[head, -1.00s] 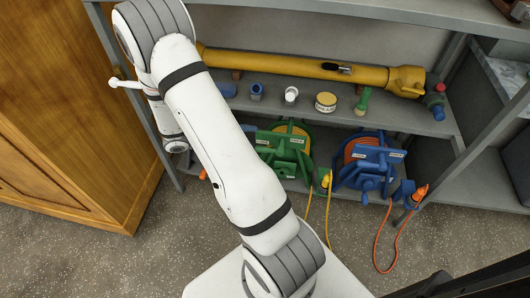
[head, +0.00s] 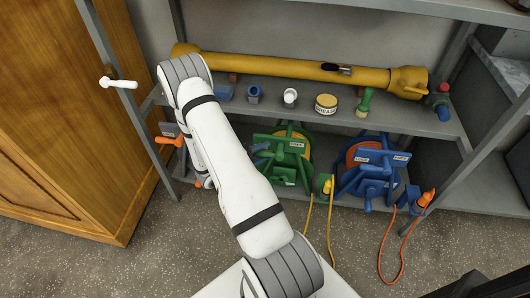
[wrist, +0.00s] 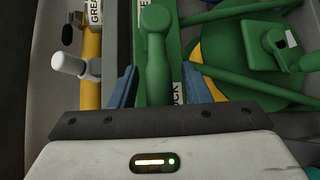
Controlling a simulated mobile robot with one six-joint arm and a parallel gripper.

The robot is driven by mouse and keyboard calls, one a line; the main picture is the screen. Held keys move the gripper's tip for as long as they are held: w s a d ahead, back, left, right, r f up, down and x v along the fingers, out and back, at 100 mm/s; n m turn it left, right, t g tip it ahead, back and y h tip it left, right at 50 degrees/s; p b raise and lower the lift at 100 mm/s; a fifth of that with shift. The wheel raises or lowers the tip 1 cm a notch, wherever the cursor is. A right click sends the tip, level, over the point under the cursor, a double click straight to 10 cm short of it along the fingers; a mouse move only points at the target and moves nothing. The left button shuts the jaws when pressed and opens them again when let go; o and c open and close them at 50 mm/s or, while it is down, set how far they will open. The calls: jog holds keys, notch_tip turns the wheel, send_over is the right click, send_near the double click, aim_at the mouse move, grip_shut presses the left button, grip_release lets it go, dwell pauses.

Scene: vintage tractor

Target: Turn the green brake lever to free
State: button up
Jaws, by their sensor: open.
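The green brake lever (wrist: 155,62) stands upright in the middle of the wrist view, on the green reel (wrist: 235,55) with yellow cable. A white label reading LOCK shows beside its lower right side; a label above the lever is cut off. My gripper (wrist: 158,88) is open, with one blue finger on each side of the lever. I cannot tell whether either finger touches it.
A blue reel (head: 368,170) with orange cable stands to the right. The upper shelf (head: 415,120) holds a yellow tube (head: 290,68), a grease tin (head: 326,104) and small items. A wooden cabinet (head: 75,110) with a white handle (head: 118,82) stands left.

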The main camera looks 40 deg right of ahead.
jog(key=shift+d, duration=0.45)
jog(key=shift+c, duration=0.3)
grip_shut()
